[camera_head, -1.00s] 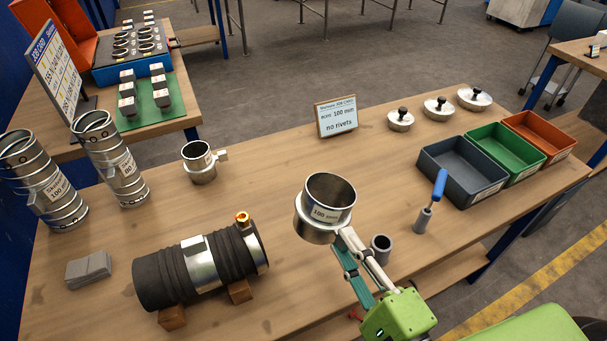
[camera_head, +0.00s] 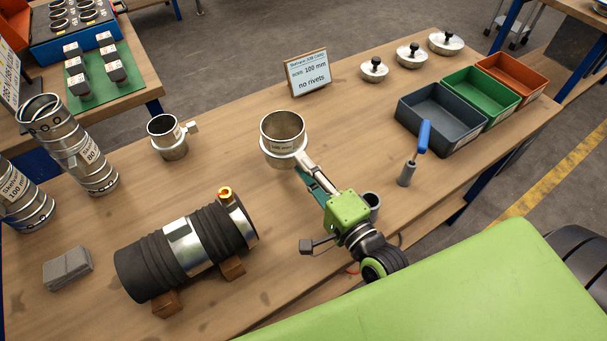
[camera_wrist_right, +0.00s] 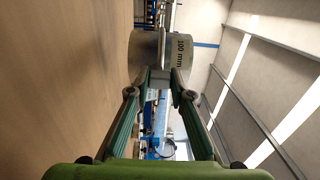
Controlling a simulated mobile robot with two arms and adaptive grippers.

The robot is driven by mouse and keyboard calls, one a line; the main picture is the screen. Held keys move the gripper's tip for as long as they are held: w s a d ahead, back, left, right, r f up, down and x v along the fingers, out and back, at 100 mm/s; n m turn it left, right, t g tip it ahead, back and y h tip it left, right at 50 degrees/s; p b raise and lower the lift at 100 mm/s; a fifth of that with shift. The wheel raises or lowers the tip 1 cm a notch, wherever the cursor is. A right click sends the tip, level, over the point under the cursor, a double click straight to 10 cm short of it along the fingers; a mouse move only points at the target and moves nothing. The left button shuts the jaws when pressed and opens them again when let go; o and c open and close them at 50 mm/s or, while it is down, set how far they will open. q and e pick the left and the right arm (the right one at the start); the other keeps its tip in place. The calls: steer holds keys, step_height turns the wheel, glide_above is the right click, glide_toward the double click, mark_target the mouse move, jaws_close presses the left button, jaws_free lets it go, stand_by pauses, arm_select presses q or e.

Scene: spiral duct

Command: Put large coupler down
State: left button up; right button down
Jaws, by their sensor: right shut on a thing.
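The large coupler (camera_head: 284,140) is a silver metal ring labelled 100 mm, upright near the middle of the table in the head view. My right gripper (camera_head: 303,166) is shut on its near side. In the right wrist view the coupler (camera_wrist_right: 181,50) sits between the fingertips (camera_wrist_right: 160,82), close beside the wooden table top. I cannot tell whether its base touches the table. A smaller coupler (camera_head: 168,138) with a side tab stands to the left. My left gripper is not in view.
A black ribbed duct (camera_head: 187,250) lies on wooden blocks at the front. A job card (camera_head: 308,72) reading 100 mm, no rivets stands behind the coupler. Grey (camera_head: 440,118), green (camera_head: 481,94) and orange bins stand right. A blue-handled tool (camera_head: 423,136) stands in a holder. Table around the coupler is clear.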

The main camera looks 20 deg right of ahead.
steer(key=shift+w+f, duration=0.6)
steer(key=f, duration=0.3)
steer(key=shift+w, duration=0.25)
steer(key=shift+d+f, duration=0.1)
steer(key=shift+f, duration=0.25)
steer(key=shift+f, duration=0.15)
steer(key=c, duration=1.8)
jaws_free()
